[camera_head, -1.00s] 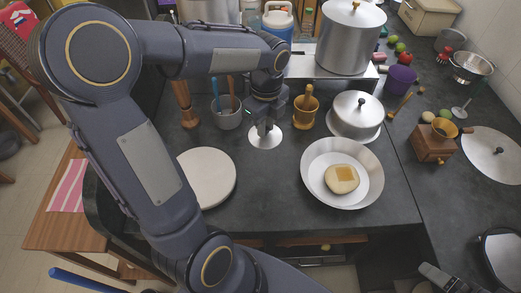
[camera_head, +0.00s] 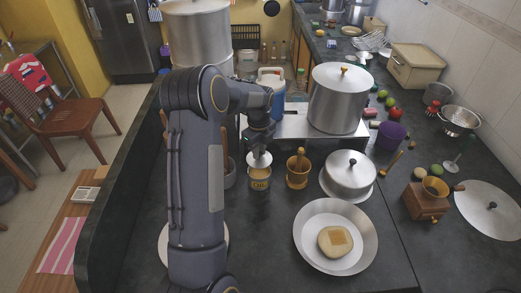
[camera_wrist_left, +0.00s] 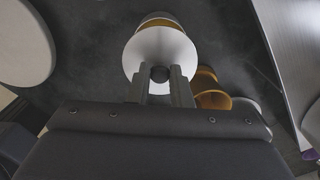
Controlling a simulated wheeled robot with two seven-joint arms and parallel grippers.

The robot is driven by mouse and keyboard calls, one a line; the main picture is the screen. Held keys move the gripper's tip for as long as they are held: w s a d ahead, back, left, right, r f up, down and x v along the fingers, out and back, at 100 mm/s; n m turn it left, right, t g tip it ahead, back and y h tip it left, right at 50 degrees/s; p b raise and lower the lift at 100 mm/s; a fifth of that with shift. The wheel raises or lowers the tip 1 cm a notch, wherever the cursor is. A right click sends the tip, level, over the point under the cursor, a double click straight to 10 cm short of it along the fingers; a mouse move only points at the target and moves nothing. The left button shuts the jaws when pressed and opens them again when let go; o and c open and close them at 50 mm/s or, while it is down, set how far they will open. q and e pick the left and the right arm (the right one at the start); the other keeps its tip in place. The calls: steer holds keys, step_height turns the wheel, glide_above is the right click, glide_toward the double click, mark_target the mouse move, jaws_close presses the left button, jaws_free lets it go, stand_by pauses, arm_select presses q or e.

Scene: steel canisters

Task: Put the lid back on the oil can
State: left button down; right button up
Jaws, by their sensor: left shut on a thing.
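The lid (camera_head: 259,159) is a pale, round disc with a dark knob. My left gripper (camera_head: 260,147) is shut on the knob and holds the lid roughly level. My right gripper is not in view.
A brass mortar (camera_head: 297,175) stands close right of the can, and a grey utensil pot (camera_head: 229,179) close left. Behind are a steel shelf with a large pot (camera_head: 338,100) and a blue-white jug (camera_head: 271,88). A bread plate (camera_head: 308,256) lies in front, right.

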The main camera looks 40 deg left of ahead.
mark_target(259, 161)
arm_select(q)
steer(key=shift+f+b, duration=1.65)
steer(key=shift+f, duration=1)
steer(key=shift+f, duration=0.2)
steer(key=c, duration=1.2)
jaws_free()
steer(key=shift+c, duration=0.2)
steer(key=shift+o, duration=0.3)
steer(key=o, duration=0.4)
steer(key=shift+o, duration=0.2)
steer(key=shift+r, duration=0.15)
